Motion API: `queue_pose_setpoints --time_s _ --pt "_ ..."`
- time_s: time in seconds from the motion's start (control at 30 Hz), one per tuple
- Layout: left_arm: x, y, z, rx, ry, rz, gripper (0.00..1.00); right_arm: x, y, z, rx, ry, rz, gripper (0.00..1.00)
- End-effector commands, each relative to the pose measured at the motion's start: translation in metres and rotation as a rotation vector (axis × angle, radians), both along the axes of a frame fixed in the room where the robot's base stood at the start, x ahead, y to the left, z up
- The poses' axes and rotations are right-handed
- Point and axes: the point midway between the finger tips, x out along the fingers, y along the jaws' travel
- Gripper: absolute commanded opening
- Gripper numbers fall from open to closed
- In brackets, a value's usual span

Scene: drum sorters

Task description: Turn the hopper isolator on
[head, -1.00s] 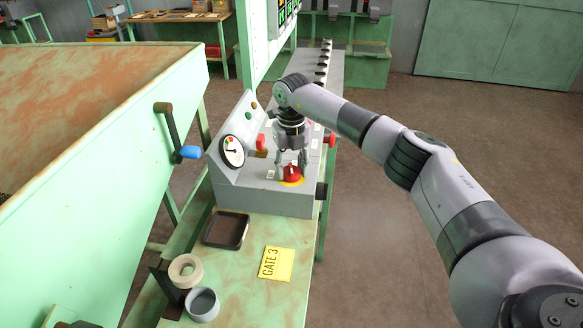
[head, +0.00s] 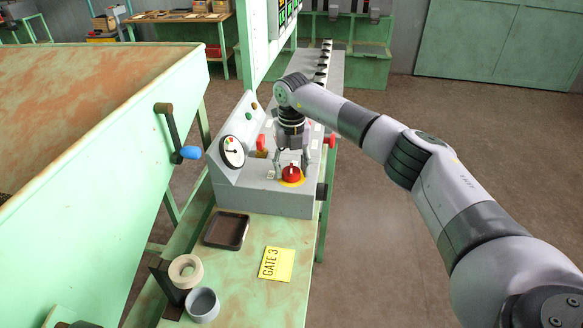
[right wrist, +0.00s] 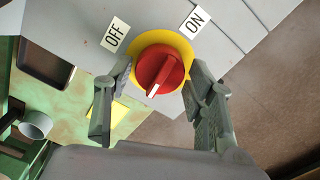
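The hopper isolator (head: 292,174) is a red rotary knob on a yellow disc, at the front of the grey sloped console (head: 265,200). In the right wrist view the knob (right wrist: 160,70) lies below the OFF label (right wrist: 115,35) and the ON label (right wrist: 196,20). Its ridge slants from upper right to lower left, with a white mark at the lower-left end. My right gripper (head: 291,168) is over the knob. Its two fingers (right wrist: 157,78) stand apart on either side of the knob, with gaps visible, holding nothing. My left gripper is not in view.
The console also carries a round gauge (head: 232,152) and a red handle (head: 331,140). A dark tray (head: 227,231), a yellow GATE 3 card (head: 276,264), a tape roll (head: 185,271) and a grey cup (head: 202,305) are on the green bench. A blue-knobbed crank (head: 188,152) is at left.

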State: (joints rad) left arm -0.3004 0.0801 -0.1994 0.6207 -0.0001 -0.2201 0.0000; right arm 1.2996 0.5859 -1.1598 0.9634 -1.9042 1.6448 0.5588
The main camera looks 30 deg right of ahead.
Motion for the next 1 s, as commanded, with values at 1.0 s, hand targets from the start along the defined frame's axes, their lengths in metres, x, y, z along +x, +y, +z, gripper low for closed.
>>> queue_pose_setpoints --time_s 1.0 --pt "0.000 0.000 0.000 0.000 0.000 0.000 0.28 0.000 0.000 0.098 -0.001 0.000 0.001 0.62"
